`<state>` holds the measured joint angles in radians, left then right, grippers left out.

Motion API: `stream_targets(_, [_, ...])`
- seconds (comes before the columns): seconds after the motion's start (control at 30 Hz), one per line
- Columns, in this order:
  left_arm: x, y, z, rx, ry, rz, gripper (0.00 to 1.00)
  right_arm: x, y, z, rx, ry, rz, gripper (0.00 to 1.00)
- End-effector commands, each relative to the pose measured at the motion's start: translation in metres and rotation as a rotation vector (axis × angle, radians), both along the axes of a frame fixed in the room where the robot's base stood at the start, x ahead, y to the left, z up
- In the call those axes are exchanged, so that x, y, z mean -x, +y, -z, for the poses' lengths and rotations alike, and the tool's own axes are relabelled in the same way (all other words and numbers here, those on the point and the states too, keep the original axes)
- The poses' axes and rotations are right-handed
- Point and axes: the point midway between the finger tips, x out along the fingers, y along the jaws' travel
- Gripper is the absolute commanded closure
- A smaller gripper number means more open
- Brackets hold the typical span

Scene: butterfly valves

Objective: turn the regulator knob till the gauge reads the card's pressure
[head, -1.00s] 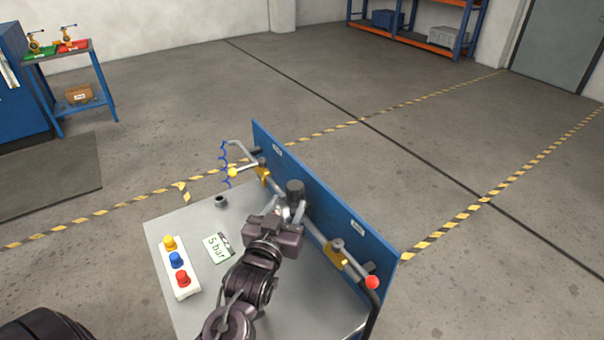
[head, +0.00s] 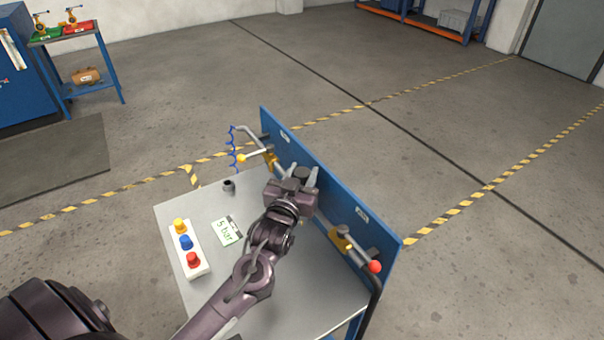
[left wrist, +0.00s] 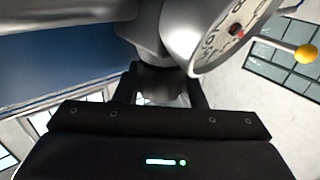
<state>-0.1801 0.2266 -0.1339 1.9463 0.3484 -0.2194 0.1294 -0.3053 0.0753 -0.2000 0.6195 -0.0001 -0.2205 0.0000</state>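The card (head: 228,230) lies on the grey bench top (head: 270,290) and reads "5 bar". My left gripper (head: 301,178) is up at the blue panel, its two light fingers on either side of the dark regulator knob (head: 302,171). In the left wrist view the knob (left wrist: 162,86) sits between the fingers (left wrist: 162,92); whether they press on it I cannot tell. The round gauge (left wrist: 232,38) shows at the upper right there, tilted edge-on, with a red spot at its centre; its reading is not legible. My right gripper is not in view.
The blue panel (head: 380,228) carries a pipe with a yellow-handled valve (head: 243,157) at left and a red-ended one (head: 375,267) at right. A white box with yellow, blue and red buttons (head: 187,246) and a small dark cup (head: 229,186) stand on the bench.

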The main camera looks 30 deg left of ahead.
Motion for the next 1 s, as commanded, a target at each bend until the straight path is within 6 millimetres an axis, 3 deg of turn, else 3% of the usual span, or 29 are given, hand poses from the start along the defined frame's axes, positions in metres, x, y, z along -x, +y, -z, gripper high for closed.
stream_targets(0.47, [0.0003,0.0013,0.0001,-0.005,0.002,0.083,0.86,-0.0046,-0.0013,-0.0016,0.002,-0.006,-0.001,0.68])
stream_targets(1.0, [-0.0009,0.0025,0.0005,-0.006,0.002,0.546,0.86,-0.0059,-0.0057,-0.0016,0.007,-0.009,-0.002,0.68])
